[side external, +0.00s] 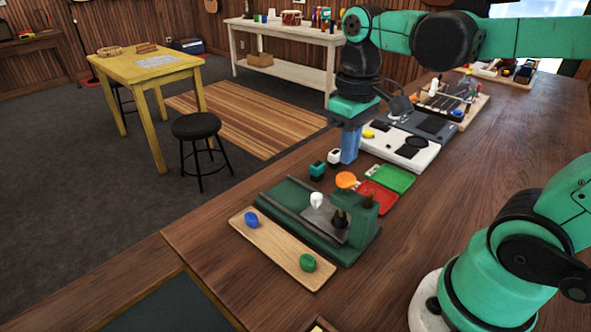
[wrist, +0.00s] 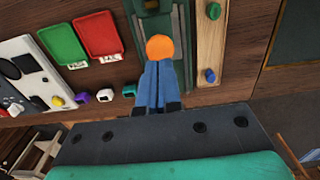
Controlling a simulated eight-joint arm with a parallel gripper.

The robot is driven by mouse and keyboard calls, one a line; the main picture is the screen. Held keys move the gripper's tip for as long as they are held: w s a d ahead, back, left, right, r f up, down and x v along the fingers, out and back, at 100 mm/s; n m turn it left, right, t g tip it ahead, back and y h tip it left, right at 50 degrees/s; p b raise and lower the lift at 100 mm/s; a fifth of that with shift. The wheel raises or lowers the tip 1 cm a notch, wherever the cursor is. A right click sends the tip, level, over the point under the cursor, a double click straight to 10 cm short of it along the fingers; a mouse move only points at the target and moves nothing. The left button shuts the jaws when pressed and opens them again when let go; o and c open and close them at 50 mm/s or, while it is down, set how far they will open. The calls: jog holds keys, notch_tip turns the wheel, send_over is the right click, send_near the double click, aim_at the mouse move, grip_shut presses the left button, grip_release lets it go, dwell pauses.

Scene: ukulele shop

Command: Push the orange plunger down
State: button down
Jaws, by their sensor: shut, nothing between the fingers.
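In the wrist view the orange plunger (wrist: 159,46) is just beyond my fingertips, over the green fixture (wrist: 152,22). My gripper (side external: 349,161) has blue fingers, pointing down, shut and empty. In the side view its tips are a little above the orange top. In the wrist view my gripper (wrist: 160,64) slightly overlaps the near edge of the orange top; I cannot tell whether they touch. The plunger's shaft is hidden.
A red tray (side external: 378,196) and a green tray (side external: 395,178) lie right of the plunger. Small white (side external: 333,157) and teal (side external: 317,169) blocks stand left of my fingers. A wooden board (side external: 280,247) with blue and green knobs lies in front of the fixture.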

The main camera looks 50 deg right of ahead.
jog(key=shift+r, duration=2.05)
jog(key=w+a+f+t, duration=0.2)
jog(key=a+f+t, duration=0.1)
jog(key=f+t, duration=0.3)
jog(key=shift+t, duration=0.6)
